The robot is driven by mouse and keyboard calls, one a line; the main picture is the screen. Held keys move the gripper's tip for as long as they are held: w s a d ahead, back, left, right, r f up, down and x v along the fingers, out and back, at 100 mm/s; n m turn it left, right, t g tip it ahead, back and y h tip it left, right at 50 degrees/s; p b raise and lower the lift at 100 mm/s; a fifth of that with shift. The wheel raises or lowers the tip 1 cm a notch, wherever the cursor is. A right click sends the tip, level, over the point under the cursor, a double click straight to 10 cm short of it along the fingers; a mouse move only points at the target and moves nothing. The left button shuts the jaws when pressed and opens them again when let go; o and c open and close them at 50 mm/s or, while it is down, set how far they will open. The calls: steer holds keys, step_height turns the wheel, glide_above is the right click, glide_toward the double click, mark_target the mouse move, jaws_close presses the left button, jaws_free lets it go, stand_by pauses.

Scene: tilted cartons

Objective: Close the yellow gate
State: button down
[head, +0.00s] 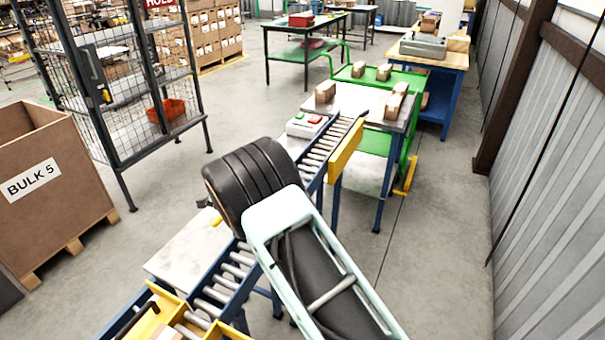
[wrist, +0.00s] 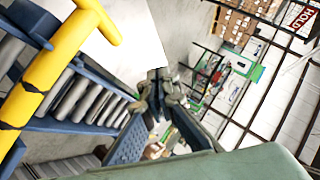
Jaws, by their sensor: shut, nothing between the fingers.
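A yellow bar with a short crosspiece at its end (wrist: 58,62) lies across the roller conveyor in the wrist view; I take it as the gate. In the head view my arm mostly hides my gripper. A yellow panel (head: 345,150) stands at the conveyor's right side, farther along.
The blue roller conveyor (head: 228,270) runs from bottom left to a table with cartons. A pale plate (head: 188,246) sits beside it. A control box with green and red buttons (head: 306,124) stands farther along. A mesh cage and BULK 5 carton (head: 45,205) stand left; floor between is clear.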

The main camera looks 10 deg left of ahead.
steer(key=a+f, duration=0.1)
steer(key=f, duration=0.1)
steer(key=f+b, duration=0.1)
steer(key=f, duration=0.1)
steer(key=w+a+f+b, duration=0.1)
steer(key=f, duration=0.1)
steer(key=shift+a+f, duration=0.25)
steer(key=shift+a, duration=0.05)
steer(key=shift+a+f+b, duration=0.2)
steer(key=shift+f+b, duration=0.3)
steer(key=shift+f, duration=0.4)
steer(key=v, duration=1.2)
